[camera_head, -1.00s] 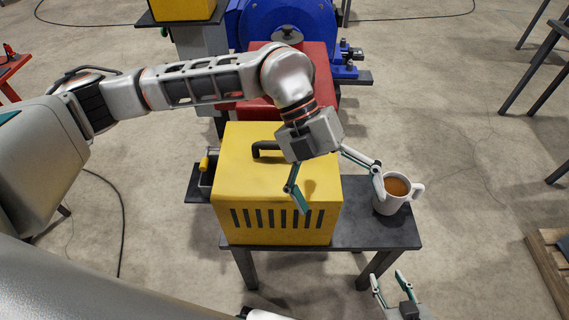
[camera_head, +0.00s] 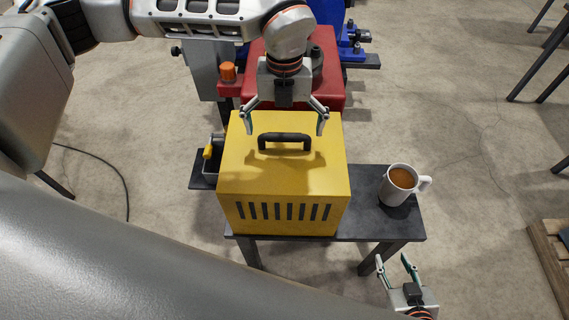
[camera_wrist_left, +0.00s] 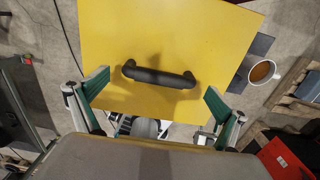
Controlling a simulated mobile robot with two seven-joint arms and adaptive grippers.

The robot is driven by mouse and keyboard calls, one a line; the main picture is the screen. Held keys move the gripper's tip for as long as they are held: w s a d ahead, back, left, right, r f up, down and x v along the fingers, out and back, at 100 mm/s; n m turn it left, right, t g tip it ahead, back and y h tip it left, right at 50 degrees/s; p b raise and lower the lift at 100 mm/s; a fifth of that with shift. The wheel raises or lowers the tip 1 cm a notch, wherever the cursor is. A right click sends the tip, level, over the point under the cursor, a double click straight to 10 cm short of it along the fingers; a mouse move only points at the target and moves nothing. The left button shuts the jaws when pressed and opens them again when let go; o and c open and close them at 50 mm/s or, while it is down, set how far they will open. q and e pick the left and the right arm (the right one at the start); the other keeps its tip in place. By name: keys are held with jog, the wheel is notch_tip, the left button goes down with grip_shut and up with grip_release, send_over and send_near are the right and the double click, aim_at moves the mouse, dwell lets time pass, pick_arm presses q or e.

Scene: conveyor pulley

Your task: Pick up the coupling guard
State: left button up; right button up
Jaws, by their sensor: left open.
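The coupling guard (camera_head: 284,185) is a yellow box with a slotted front and a black handle (camera_head: 284,137) on top. It stands on a dark bench. My left gripper (camera_head: 285,128) is open just behind the handle, its two fingers spread wide to either side and apart from it. In the left wrist view the guard (camera_wrist_left: 150,30) fills the upper middle. Its handle (camera_wrist_left: 158,76) shows between the open fingers (camera_wrist_left: 156,84), with nothing held. My right gripper (camera_head: 392,260) is low at the front right, open and empty, away from the guard.
A white mug of coffee (camera_head: 394,190) stands on the bench (camera_head: 360,226), right of the guard. A dark bin with a yellow-handled item (camera_head: 208,152) is at its left. Red (camera_head: 325,66) and blue machinery is behind. A pallet (camera_head: 550,255) lies at far right.

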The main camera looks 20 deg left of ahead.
pick_arm(q)
jog(key=shift+f, duration=1.25)
jog(key=shift+r, duration=0.1)
jog(key=c, duration=1.8)
jog(key=shift+c, duration=0.2)
jog(key=shift+r, duration=0.1)
